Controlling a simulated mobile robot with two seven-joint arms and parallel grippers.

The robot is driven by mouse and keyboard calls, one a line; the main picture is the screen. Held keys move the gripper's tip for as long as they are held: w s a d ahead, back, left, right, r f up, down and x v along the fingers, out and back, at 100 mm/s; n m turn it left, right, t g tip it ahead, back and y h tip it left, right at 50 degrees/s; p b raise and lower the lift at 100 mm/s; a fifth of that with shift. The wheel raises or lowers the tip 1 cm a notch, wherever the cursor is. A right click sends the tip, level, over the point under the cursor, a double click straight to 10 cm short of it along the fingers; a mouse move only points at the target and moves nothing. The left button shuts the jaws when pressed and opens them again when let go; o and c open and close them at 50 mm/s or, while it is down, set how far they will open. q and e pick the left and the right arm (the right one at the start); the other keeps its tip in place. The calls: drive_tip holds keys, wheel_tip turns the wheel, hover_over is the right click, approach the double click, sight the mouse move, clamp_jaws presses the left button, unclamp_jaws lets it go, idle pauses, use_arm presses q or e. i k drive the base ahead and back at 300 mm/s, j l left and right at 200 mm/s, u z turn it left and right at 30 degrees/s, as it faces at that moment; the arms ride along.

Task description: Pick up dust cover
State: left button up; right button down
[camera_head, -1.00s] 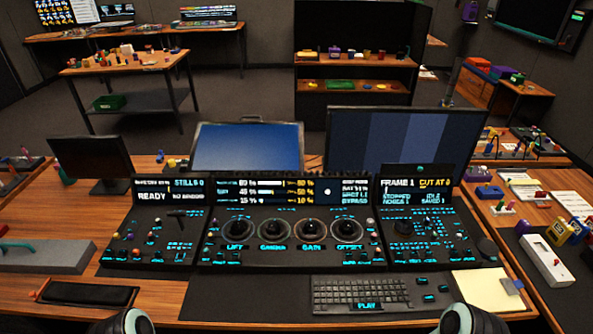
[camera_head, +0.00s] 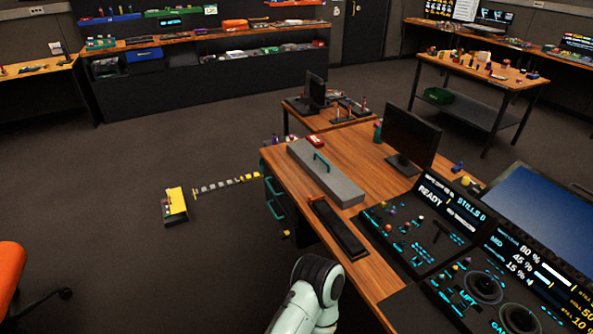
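A long grey cover (camera_head: 337,183) with a teal handle (camera_head: 321,161) on top lies on the left end of the wooden desk (camera_head: 372,152). It looks like the dust cover. A black tray or pad (camera_head: 338,227) lies beside it, on its near side. Part of my own white and black arm shows at the bottom, in front of the desk and apart from the cover. Neither gripper's fingers are in view.
The trackball panel (camera_head: 421,238) is right of the cover, with a black monitor (camera_head: 411,137) behind it. A yellow box (camera_head: 175,206) stands on the floor left of the desk. An orange chair (camera_head: 10,275) is at the lower left. Open floor lies between.

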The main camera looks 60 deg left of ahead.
sight(337, 185)
drive_tip(key=u, duration=1.65)
drive_tip(key=i+j, duration=0.3)
drive_tip(key=i+j+u, duration=0.15)
drive_tip(key=j, duration=0.35)
drive_tip(key=i, duration=0.1)
